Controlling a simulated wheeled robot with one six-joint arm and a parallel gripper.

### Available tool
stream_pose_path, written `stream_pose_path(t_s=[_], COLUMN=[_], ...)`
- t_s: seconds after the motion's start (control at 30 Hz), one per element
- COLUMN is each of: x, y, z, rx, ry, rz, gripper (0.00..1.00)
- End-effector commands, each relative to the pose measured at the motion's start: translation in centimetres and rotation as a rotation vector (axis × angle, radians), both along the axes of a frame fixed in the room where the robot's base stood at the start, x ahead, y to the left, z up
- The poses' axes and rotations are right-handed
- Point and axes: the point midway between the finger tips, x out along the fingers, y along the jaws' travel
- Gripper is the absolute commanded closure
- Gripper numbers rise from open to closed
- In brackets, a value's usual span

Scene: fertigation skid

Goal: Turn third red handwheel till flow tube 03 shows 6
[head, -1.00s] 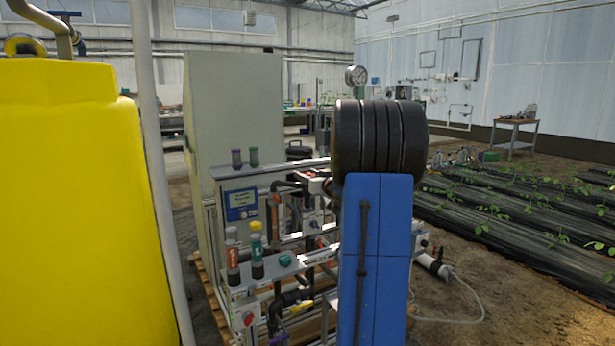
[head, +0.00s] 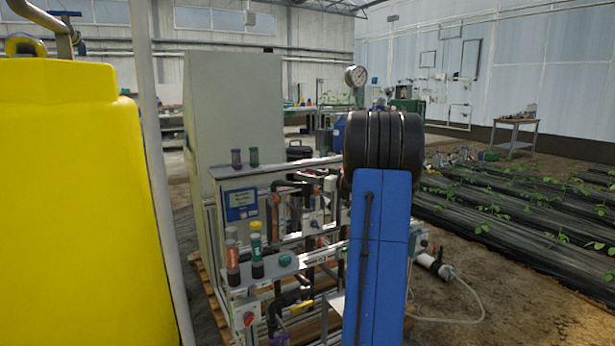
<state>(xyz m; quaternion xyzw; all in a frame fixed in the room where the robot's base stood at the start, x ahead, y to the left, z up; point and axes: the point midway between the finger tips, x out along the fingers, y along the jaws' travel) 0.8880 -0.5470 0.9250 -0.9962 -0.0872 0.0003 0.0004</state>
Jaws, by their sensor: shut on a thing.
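The fertigation skid (head: 228,272) stands in the middle of the head view, with pipes, valves and grey shelves. My blue and black arm covers its right part. My gripper is not in view; it is hidden behind the arm or outside the frame. I cannot make out the third red handwheel or flow tube 03, nor any reading. A small red knob (head: 249,319) sits on a grey box at the skid's lower left; I cannot tell whether it is one of the handwheels.
A large yellow tank (head: 80,200) fills the left, beside a pale upright pipe (head: 160,190). A grey cabinet (head: 235,110) stands behind the skid. A round gauge (head: 356,76) rises above my arm. Planted beds (head: 530,215) lie at right, with a hose (head: 465,315) on the floor.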

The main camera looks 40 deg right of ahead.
Motion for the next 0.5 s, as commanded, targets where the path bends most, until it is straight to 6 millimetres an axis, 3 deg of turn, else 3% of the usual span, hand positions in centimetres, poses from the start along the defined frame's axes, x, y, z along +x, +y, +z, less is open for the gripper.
stream_pose_path(t_s=[0.27,0.3,0.33,0.5], x=[0.01,0.01,0.01,0.01], y=[-0.02,-0.02,-0.02,-0.02], z=[0.06,0.06,0.06,0.05], rx=[0.000,-0.001,-0.001,-0.001], ry=[-0.001,-0.001,-0.001,-0.001], rz=[-0.001,-0.001,-0.001,-0.001], gripper=[0.75,0.43,0.36,0.34])
